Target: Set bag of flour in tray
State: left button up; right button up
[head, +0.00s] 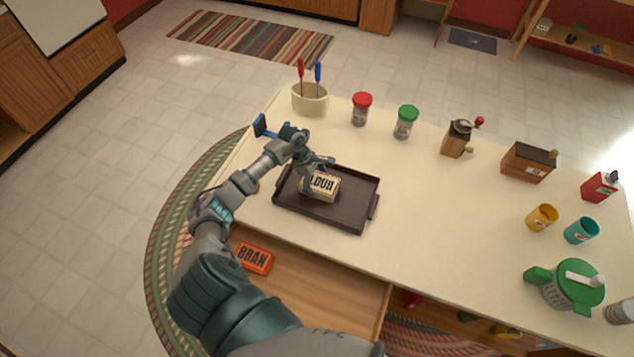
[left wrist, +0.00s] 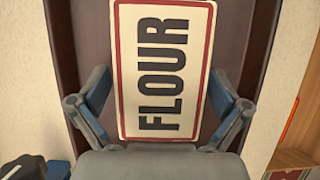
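The bag of flour (head: 321,185) is a cream block with a dark red border and black lettering. It lies label up inside the dark brown tray (head: 343,215) on the counter. My left gripper (head: 316,172) is at the bag's left side, and its hand hides part of the bag. In the left wrist view the bag (left wrist: 162,70) lies between the two spread fingers (left wrist: 162,105), with a narrow gap on each side, over the dark tray (left wrist: 88,35). My left gripper looks open. My right gripper is not in view.
A utensil crock (head: 310,100), a red-lidded jar (head: 361,110) and a green-lidded jar (head: 405,122) stand behind the tray. A grinder (head: 457,140), cups and a green-lidded pitcher (head: 573,287) are to the right. An orange BRAN box (head: 254,258) sits lower, in front. Counter right of the tray is clear.

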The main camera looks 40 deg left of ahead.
aim_at(318, 181)
pick_arm(q)
jog(key=shift+d+r, duration=0.2)
jog(key=shift+r, duration=0.05)
jog(key=v, duration=0.6)
jog(key=shift+a+r, duration=0.1)
jog(key=shift+r, duration=0.15)
jog(key=v, duration=0.4)
jog(key=shift+a+b, duration=0.3)
jog(key=shift+s+a+r, duration=0.1)
jog(key=shift+r, duration=0.45)
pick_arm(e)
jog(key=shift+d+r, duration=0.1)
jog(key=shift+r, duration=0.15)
pick_arm(q)
jog(key=shift+d, duration=0.2)
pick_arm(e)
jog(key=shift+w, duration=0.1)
pick_arm(q)
jog(key=shift+a, duration=0.15)
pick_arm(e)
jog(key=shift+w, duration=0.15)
